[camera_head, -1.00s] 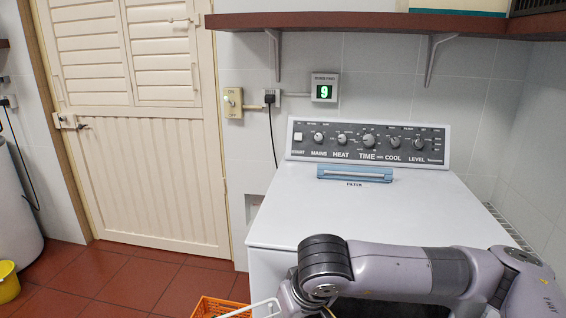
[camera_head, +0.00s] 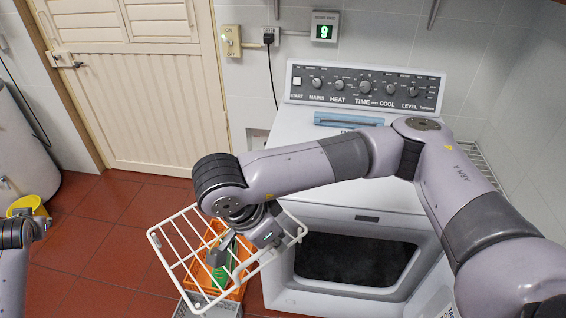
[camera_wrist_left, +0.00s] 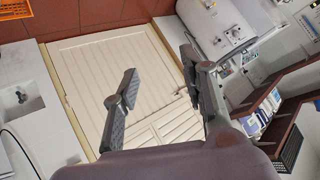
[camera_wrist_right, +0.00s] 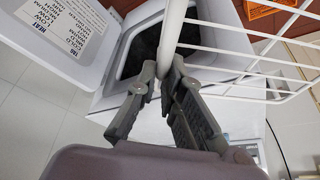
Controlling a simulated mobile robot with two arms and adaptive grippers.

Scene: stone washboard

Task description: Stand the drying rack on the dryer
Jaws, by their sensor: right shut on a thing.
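The drying rack (camera_head: 172,221) is a white wire frame. It hangs tilted in the air in front of the dryer's left side. My right gripper (camera_head: 224,250) is shut on one of its bars; the right wrist view shows the fingers (camera_wrist_right: 158,75) around a thick white bar of the rack (camera_wrist_right: 174,30). The dryer (camera_head: 290,125) is white, with a dark control panel at the back and a dark area in its front. My arm hides part of its top. My left gripper (camera_wrist_left: 158,76) is open and empty in the left wrist view, away from the rack.
An orange basket (camera_head: 238,291) with a green thing in it and a grey basket stand on the red floor below the rack. A blue filter handle (camera_head: 345,119) lies on the dryer top. A yellow bucket (camera_head: 27,204) stands at the left. The floor by the door is clear.

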